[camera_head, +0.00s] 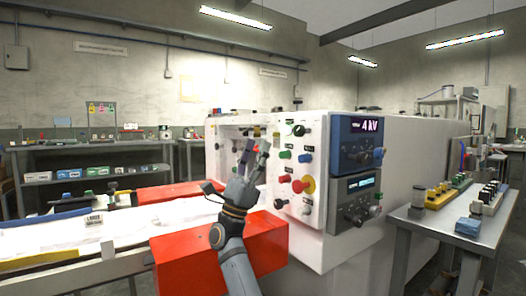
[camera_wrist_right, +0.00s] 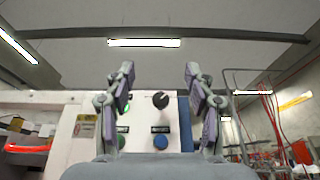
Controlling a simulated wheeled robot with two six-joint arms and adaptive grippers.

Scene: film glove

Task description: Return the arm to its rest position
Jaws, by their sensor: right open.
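My right gripper (camera_head: 252,150) is raised in front of the white machine's control panel in the head view, with its arm coming up from the bottom. In the right wrist view my right gripper (camera_wrist_right: 160,90) has its two fingers wide apart with nothing between them. Behind them show the panel's black knob (camera_wrist_right: 160,100) and a blue button (camera_wrist_right: 160,143). I cannot tell whether the fingers touch the panel. My left gripper is not in view.
The white machine (camera_head: 400,150) stands close ahead, with a red emergency button (camera_head: 302,185) on its panel. A grey side table (camera_head: 430,232) with small parts stands at right. A white-covered bench (camera_head: 50,235) extends left.

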